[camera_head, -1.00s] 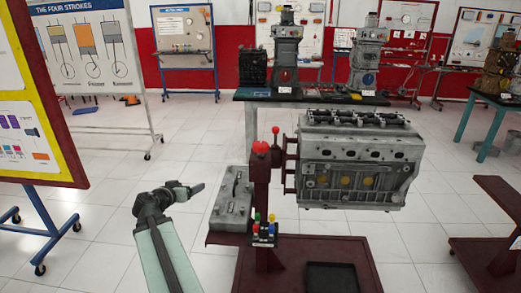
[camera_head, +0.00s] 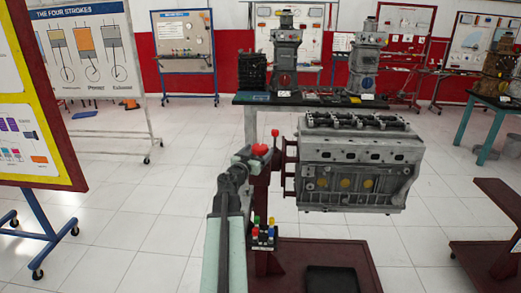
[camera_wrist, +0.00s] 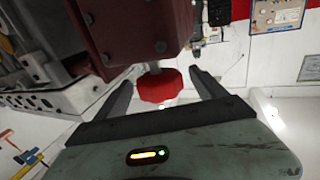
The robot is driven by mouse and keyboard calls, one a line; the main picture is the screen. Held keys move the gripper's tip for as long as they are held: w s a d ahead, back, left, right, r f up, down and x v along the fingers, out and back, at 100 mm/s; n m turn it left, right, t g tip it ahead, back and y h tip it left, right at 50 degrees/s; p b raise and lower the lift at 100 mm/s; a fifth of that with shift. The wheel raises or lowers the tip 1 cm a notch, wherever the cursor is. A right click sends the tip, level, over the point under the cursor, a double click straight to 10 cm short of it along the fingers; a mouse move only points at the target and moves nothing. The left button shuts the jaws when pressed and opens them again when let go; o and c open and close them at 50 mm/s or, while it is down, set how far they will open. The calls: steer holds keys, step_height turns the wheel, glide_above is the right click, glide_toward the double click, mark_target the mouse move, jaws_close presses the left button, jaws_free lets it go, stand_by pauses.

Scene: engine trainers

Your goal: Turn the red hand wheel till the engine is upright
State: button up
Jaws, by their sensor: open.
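The red hand wheel (camera_head: 259,150) sits on the near end of the dark red engine stand (camera_head: 262,195), left of the engine. In the wrist view the red hand wheel (camera_wrist: 160,87) lies between my open fingers, on a short shaft from a dark red housing (camera_wrist: 135,35). My gripper (camera_head: 243,155) is open at the wheel in the head view; I see no clear finger contact. The grey engine block (camera_head: 360,172) hangs on the stand with its row of valve parts on top; I cannot tell any slight tilt.
A red-knobbed lever (camera_head: 275,132) stands just beside the wheel.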

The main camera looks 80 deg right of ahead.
steer(key=shift+s+d, duration=0.15)
steer(key=shift+d, duration=0.75)
steer(key=shift+a, duration=0.1)
steer(key=c, duration=1.4)
steer(key=shift+s+n+t, duration=0.1)
steer(key=shift+n+t, duration=0.5)
steer(key=shift+t, duration=0.3)
steer(key=shift+n+t, duration=0.3)
steer(key=shift+t, duration=0.2)
steer(key=o, duration=1.4)
steer(key=shift+w, duration=0.2)
